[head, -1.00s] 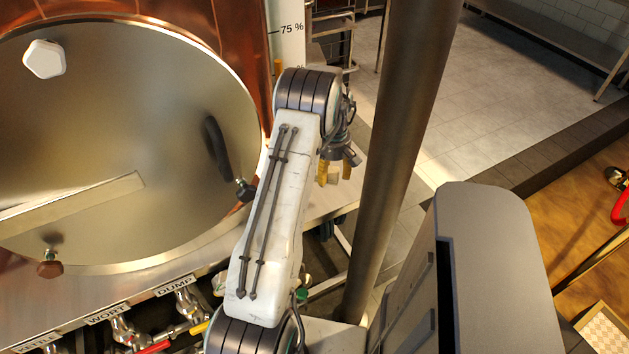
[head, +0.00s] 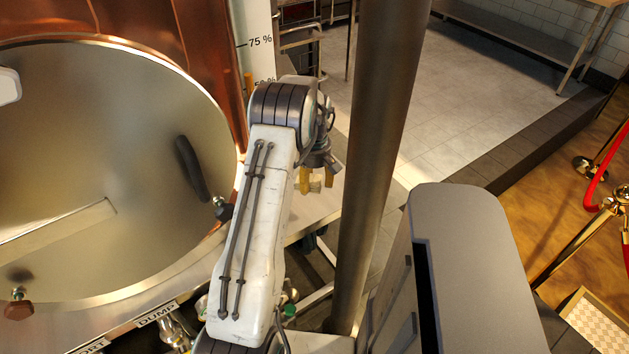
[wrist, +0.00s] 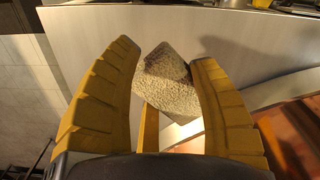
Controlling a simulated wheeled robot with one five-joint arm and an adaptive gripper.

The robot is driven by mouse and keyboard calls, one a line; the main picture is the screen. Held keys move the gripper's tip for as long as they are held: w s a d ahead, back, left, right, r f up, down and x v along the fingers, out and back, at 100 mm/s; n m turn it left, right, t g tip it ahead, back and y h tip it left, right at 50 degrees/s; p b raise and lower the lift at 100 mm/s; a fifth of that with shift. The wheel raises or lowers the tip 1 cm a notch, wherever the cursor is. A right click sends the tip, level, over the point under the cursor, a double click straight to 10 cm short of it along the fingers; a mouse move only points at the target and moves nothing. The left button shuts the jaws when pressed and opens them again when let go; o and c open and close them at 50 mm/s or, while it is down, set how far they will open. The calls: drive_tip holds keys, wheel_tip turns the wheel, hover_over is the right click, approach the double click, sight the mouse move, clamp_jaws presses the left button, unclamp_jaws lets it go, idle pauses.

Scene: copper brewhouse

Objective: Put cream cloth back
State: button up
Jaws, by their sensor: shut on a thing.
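In the head view my gripper (head: 318,181) points down beside the copper vessel, and a small pale bit of the cloth (head: 315,187) shows between the fingers. The cloth is over a pale work surface (head: 318,209); I cannot tell how high it is above it.
A round steel hatch door (head: 110,180) fills the left. A thick dark post (head: 375,160) stands close to the right of my arm. In the wrist view a pale panel (wrist: 90,45) lies beyond the fingers, with several small items along its far edge.

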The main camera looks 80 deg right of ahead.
sight(314, 206)
drive_tip(key=shift+f+b, duration=2.95)
drive_tip(key=shift+f, duration=0.9)
drive_tip(key=shift+f+b, duration=0.35)
drive_tip(key=shift+f, duration=0.15)
drive_tip(key=o, duration=0.9)
drive_tip(key=o, duration=0.6)
drive_tip(key=shift+r, duration=0.25)
drive_tip(key=shift+r+p, duration=2.7)
drive_tip(key=shift+r, duration=1.15)
